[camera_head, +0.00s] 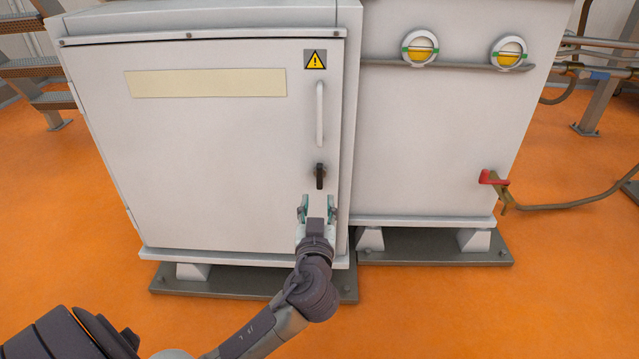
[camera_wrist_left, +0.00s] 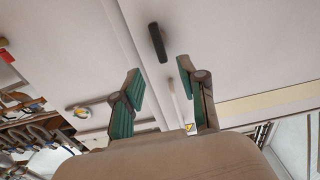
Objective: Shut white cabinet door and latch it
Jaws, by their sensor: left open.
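The white cabinet door (camera_head: 200,150) looks closed, lying flush in its frame in the head view. Its dark latch handle (camera_head: 320,176) sits near the right edge, below a white vertical bar handle (camera_head: 320,113), and points up and down. My left gripper (camera_head: 318,207) is open and empty just below the latch, in front of the door. In the left wrist view the latch (camera_wrist_left: 157,42) shows beyond and between the open fingertips (camera_wrist_left: 157,82), apart from them. Whether the latch is engaged cannot be told. My right gripper is not in view.
A second white cabinet (camera_head: 440,130) stands against the right side, with two yellow gauges and a red-handled valve (camera_head: 492,178) with a hose. Metal stairs (camera_head: 35,75) are at the back left. The orange floor (camera_head: 90,220) in front is clear.

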